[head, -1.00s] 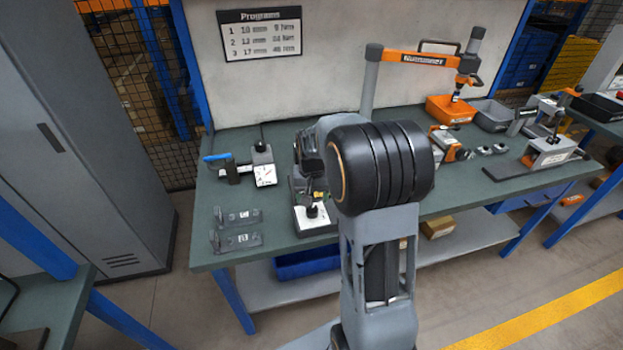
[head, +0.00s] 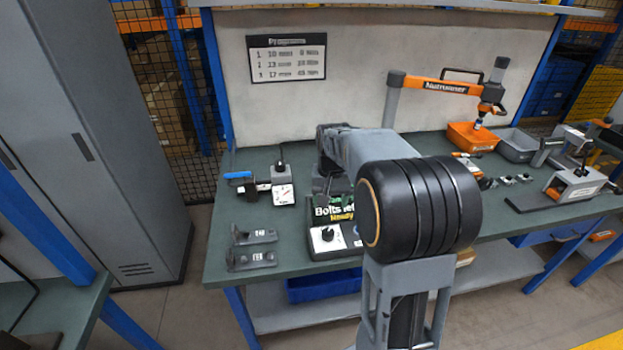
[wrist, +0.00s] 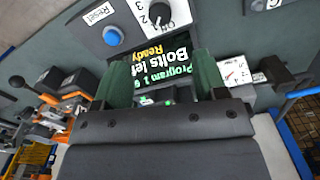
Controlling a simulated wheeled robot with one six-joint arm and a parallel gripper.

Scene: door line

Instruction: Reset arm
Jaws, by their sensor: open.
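The controller box stands on the bench, its white panel (head: 326,240) partly hidden by my arm in the head view. Its dark screen (wrist: 165,68) reads "Program", "Bolts left" and "Ready". A round blue button (wrist: 113,36) beside a "Reset" label shows in the wrist view, with a black knob (wrist: 158,14) to its right. The orange nutrunner arm (head: 440,85) stands at the back right of the bench. My gripper (wrist: 160,85) is open and empty, its fingers spread in front of the screen. The blue button lies beyond the left finger, apart from it.
A gauge with a blue-handled tool (head: 283,195) and two grey brackets (head: 252,260) lie left on the bench. An orange bin (head: 472,136) and a grey bin (head: 514,146) stand at the back right. A grey cabinet (head: 80,140) stands left.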

